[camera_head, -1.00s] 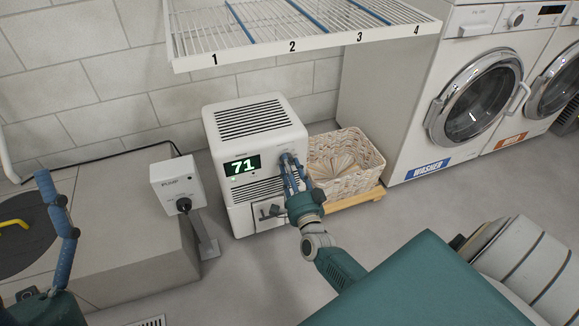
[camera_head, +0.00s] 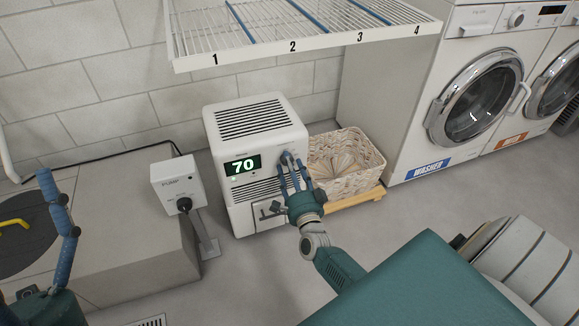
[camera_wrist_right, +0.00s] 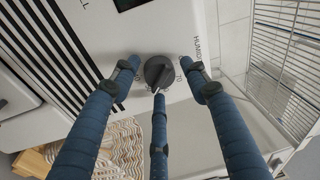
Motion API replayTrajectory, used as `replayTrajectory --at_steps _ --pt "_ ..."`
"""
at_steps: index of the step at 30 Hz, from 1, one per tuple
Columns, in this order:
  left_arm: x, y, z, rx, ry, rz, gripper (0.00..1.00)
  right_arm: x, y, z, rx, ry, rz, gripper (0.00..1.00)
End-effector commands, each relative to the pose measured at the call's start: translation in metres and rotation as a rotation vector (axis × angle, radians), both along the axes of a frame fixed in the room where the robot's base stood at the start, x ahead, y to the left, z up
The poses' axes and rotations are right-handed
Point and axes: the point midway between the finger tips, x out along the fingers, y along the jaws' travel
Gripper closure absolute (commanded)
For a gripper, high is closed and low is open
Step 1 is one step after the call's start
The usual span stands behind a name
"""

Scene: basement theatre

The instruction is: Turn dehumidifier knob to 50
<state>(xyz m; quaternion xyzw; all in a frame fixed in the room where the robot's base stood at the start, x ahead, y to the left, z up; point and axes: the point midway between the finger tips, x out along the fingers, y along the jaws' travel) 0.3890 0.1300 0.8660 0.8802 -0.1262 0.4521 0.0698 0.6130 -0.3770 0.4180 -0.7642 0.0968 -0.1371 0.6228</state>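The white dehumidifier (camera_head: 262,118) stands on the floor by the wall, its green display (camera_head: 243,165) reading 70. Its dark round knob (camera_head: 286,157) is right of the display. In the right wrist view the knob (camera_wrist_right: 158,72) has a pale pointer on its lower side, and printed numbers are partly hidden. My right gripper (camera_head: 291,172) is at the knob. In the wrist view its three blue fingers (camera_wrist_right: 159,77) are spread around the knob, with visible gaps at both sides; the lower fingertip is close to the pointer. My left gripper (camera_head: 42,238) is at the left edge, fingers apart and empty.
A white wire shelf (camera_head: 300,30) numbered 1 to 4 hangs above the dehumidifier. A woven basket (camera_head: 345,180) stands close on its right, a grey pump box (camera_head: 172,172) on its left. The washer (camera_head: 420,100) is farther right.

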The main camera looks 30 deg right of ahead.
Motion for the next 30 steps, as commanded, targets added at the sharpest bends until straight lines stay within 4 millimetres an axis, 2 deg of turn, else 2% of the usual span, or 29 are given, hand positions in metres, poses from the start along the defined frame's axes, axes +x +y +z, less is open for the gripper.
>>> replayTrajectory --at_steps 8,11,14,24,30 --pt "0.000 0.000 0.001 0.000 -0.003 0.000 0.00 -0.001 0.000 -0.001 -0.001 0.001 0.001 0.50" --pt "0.000 0.000 0.000 0.001 -0.002 0.000 0.00 -0.006 0.003 -0.002 0.000 0.004 0.001 0.50" --pt "0.000 0.000 0.000 0.000 -0.001 -0.001 0.00 -0.019 0.007 -0.004 0.000 0.004 0.001 0.50" --pt "0.000 0.000 0.000 -0.001 0.000 -0.001 0.00 -0.086 0.029 -0.010 -0.001 0.004 0.001 0.50" --pt "0.000 0.000 0.000 -0.001 0.000 -0.001 0.00 -0.109 0.036 -0.011 0.000 0.002 0.000 0.50"
